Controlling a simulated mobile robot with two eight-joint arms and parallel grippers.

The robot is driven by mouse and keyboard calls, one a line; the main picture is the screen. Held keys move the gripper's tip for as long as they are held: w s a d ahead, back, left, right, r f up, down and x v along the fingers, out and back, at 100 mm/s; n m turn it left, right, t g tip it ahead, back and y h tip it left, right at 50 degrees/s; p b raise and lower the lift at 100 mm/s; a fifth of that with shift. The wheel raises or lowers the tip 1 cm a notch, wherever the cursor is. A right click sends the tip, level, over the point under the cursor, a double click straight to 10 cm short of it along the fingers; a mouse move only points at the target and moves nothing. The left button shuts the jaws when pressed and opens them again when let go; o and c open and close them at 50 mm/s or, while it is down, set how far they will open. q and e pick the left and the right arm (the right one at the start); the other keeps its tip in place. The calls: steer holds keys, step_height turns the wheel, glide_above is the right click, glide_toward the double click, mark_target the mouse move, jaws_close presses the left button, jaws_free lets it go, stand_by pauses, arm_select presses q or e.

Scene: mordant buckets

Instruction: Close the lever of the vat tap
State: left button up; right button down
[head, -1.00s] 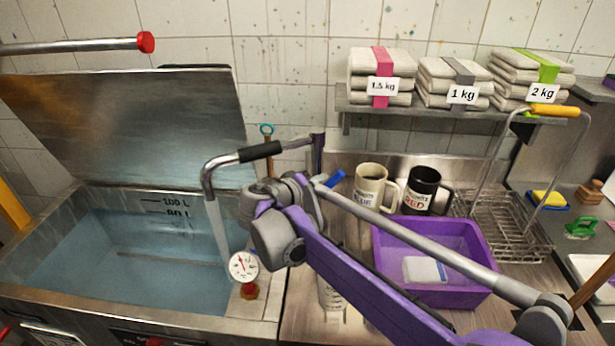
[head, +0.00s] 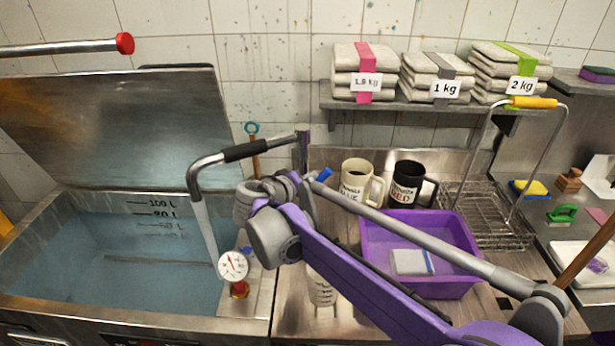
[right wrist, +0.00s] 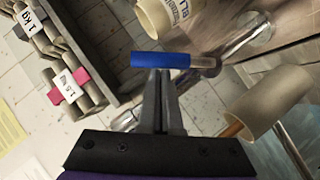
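The vat tap has a chrome spout (head: 194,178) with a black sleeve (head: 246,151), reaching over the vat (head: 60,212). A pale stream comes down from the spout. The tap's blue lever (head: 324,174) shows just right of my right wrist. In the right wrist view the blue lever (right wrist: 160,60) lies crosswise at the tips of my right gripper (right wrist: 160,75). The fingers are together, with the lever across their ends, not between them; I cannot tell whether they touch. In the head view my wrist hides the fingertips. My left gripper is out of view.
A cream mug (head: 357,180) and a black mug (head: 407,185) stand close right of the lever. A purple basin (head: 455,285) and a wire rack (head: 490,222) are further right. A dial thermometer (head: 233,265) stands at the vat's edge. A shelf (head: 395,104) holds cloth stacks.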

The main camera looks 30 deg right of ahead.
steer(key=shift+s+d+m+y+p, duration=0.4)
steer(key=shift+d+m+y+p, duration=0.3)
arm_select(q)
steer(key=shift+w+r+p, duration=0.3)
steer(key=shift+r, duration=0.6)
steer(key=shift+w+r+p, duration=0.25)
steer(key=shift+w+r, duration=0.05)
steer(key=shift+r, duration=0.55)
arm_select(e)
steer(key=shift+s+d+f+m+t+y, duration=0.25)
steer(key=shift+s+d+f+m+y, duration=0.1)
steer(key=shift+d+f+m+y, duration=0.3)
steer(key=shift+s+d+f+m+t+y, duration=0.35)
steer(key=shift+f+m+y, duration=0.2)
steer(key=shift+f, duration=0.25)
steer(key=shift+s+d+f+m+t+y, duration=0.2)
steer(key=shift+s+d+f+m+y, duration=0.1)
steer(key=shift+d+f+m+y, duration=0.3)
steer(key=shift+f, duration=0.15)
